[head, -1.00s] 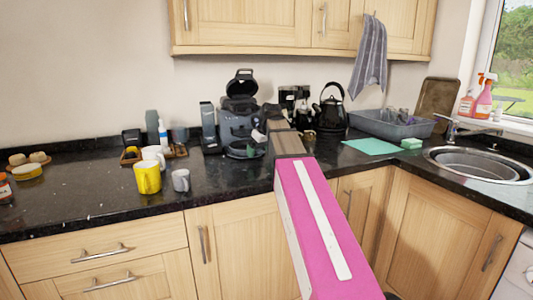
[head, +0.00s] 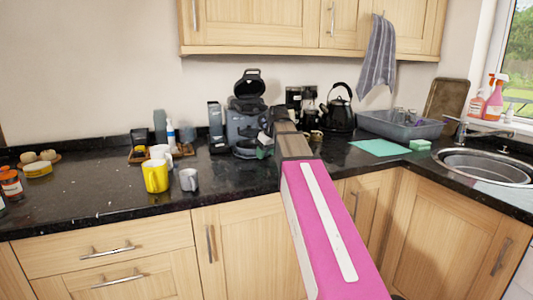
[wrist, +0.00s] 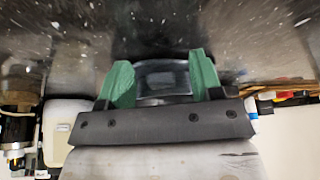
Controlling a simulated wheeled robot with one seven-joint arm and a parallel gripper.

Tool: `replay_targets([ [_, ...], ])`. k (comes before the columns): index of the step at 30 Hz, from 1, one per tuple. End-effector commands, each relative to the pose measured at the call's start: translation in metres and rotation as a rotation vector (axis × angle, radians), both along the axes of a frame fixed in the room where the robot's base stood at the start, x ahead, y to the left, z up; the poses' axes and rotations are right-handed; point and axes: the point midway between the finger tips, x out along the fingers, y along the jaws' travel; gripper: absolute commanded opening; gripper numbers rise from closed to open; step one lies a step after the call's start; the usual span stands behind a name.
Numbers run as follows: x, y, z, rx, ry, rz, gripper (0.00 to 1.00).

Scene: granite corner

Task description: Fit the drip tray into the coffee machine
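The coffee machine (head: 246,122) is dark grey with its lid raised, standing against the back wall in the head view. My gripper (head: 262,150) is in front of its lower right side, partly hidden by my arm. In the wrist view my gripper (wrist: 162,80) has green fingers on both sides of a smooth dark grey piece, which looks like the drip tray (wrist: 163,76). The fingers seem to touch its sides. The head view does not show clearly where the tray ends and the machine's base begins. I cannot tell whether the tray touches the machine.
A dark upright container (head: 215,126) stands just left of the machine. A black kettle (head: 340,112) stands to the right. A yellow mug (head: 155,176) and a grey mug (head: 188,180) are at the front left.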

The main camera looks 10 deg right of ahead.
Motion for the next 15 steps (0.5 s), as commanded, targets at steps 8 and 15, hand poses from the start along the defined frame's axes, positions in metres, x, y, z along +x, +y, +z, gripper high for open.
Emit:
replay_targets([
  [8, -0.001, 0.0, 0.002, 0.0, 0.0, 0.0, 0.59],
  [15, -0.01, -0.005, 0.027, 0.0, -0.002, 0.0, 0.59],
])
